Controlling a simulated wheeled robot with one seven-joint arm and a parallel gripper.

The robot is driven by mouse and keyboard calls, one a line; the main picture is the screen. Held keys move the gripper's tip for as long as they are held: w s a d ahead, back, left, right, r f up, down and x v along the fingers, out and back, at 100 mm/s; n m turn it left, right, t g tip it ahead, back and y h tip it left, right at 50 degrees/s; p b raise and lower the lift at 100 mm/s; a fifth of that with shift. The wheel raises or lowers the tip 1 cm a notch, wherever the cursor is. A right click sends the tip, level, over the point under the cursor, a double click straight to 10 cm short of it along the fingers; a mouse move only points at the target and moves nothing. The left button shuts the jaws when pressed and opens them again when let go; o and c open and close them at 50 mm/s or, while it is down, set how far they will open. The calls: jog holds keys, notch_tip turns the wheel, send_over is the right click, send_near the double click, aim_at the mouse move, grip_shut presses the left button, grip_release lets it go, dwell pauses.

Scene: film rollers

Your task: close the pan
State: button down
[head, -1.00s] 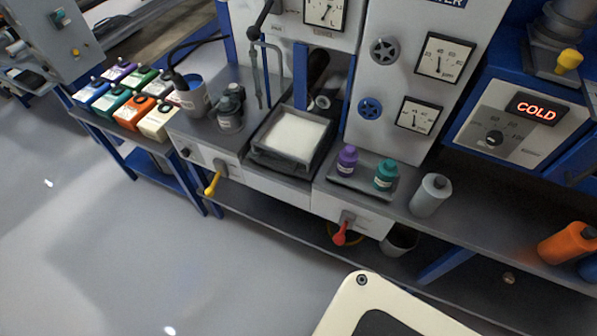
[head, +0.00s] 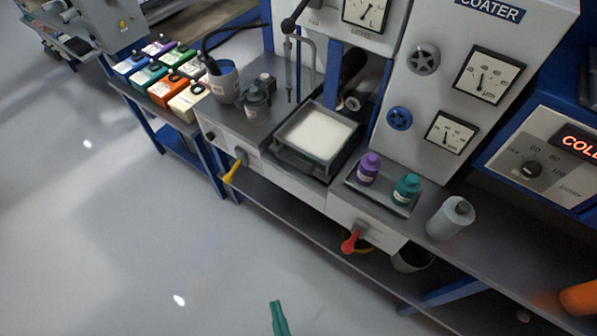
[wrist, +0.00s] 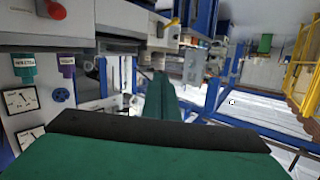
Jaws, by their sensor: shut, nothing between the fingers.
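The pan, a dark grey open tray filled with white (head: 281,153), sits on the bench under the coater. Below the bench top, a yellow lever (head: 232,172) hangs on the left and a red lever (head: 350,241) on the right. Both also show upside down in the wrist view, the red one (wrist: 55,10) at top left and the yellow one (wrist: 172,22) at top centre. My gripper (head: 275,304), teal, is at the bottom edge of the head view, shut and empty, apart from the bench. In the wrist view its green finger (wrist: 160,95) points away.
A purple bottle (head: 368,169) and a teal bottle (head: 406,189) stand on a small tray right of the pan. Coloured containers (head: 167,91) fill the left table. The floor (head: 110,230) before the bench is clear.

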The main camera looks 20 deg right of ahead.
jog(key=w+d+f+m+g+h, duration=0.1)
jog(key=w+f+m+h, duration=0.3)
jog(key=w+m, duration=0.55)
jog(key=w+f+m+g+h, duration=0.1)
jog(key=w+m+h, duration=0.6)
jog(key=w+m, duration=0.3)
jog(key=w+d+f+m+g+h, duration=0.1)
jog(key=w+f+m+g+h, duration=0.3)
jog(key=w+m, duration=0.6)
jog(key=w+d+r+n+t+h, duration=0.1)
jog(key=w+d+r+n+t, duration=0.1)
jog(key=w+d, duration=0.8)
jog(key=shift+r, duration=0.9)
jog(key=shift+w+d, duration=0.1)
